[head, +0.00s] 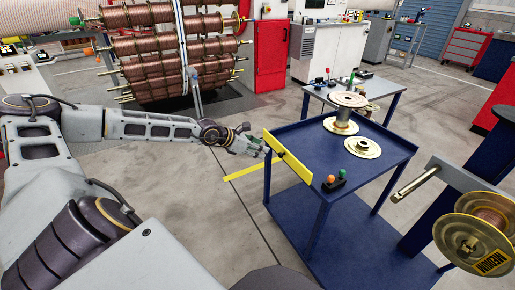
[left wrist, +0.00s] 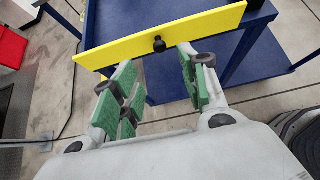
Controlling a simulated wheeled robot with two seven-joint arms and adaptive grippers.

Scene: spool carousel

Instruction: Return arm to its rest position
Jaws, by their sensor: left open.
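My left arm reaches out from the left in the head view. Its gripper (head: 257,150) is beside the yellow panel (head: 287,157) on the near left edge of the blue cart (head: 375,148). In the left wrist view the gripper (left wrist: 158,82) is open, its green-padded fingers apart with nothing between them. The yellow panel (left wrist: 200,28) with a small black knob (left wrist: 159,44) lies just beyond the fingertips. I cannot tell whether a finger touches the panel. My right gripper is not in view.
A metal spool (head: 344,118), a flanged disc (head: 362,148) and a button box (head: 334,184) are on the cart. A spool marked MEDIUM (head: 492,225) hangs at the right. A rack of copper spools (head: 150,50) stands behind my arm. Grey floor (head: 225,205) is clear left of the cart.

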